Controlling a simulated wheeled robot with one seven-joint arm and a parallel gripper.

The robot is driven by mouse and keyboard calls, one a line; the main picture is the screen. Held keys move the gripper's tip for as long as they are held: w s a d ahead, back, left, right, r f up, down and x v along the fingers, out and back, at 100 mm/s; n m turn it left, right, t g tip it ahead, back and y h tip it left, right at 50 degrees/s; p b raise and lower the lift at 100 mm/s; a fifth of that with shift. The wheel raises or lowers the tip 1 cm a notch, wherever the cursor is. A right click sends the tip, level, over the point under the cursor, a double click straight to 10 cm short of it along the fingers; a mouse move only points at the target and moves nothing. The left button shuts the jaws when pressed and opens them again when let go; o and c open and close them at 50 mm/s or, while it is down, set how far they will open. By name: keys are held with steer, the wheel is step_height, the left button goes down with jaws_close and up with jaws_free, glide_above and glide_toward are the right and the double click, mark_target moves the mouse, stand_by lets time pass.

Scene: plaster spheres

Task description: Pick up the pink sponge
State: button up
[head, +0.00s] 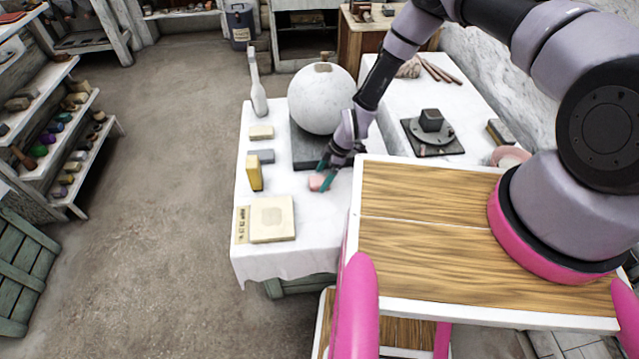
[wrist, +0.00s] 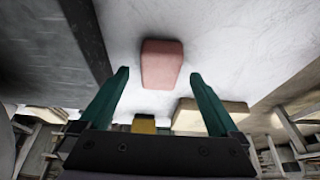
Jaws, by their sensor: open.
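The pink sponge (head: 316,183) lies on the white-covered table in the head view, just at the tip of my gripper (head: 328,177). In the wrist view the pink sponge (wrist: 161,64) is a rounded block, ahead of and between the two teal fingers of my gripper (wrist: 158,84). The fingers are spread wide and nothing is between their pads. The sponge appears apart from both fingers.
A white plaster sphere (head: 321,98) stands behind on a dark slab (head: 304,150).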

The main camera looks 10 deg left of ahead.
mark_target(321, 180)
steer(key=shift+x, duration=0.85)
steer(key=c, duration=1.4)
steer(key=shift+r, duration=0.15)
step_height(321, 180, up, 10)
steer(key=shift+f, duration=0.1)
steer(key=o, duration=0.6)
steer(key=shift+c, duration=0.2)
steer(key=c, duration=0.5)
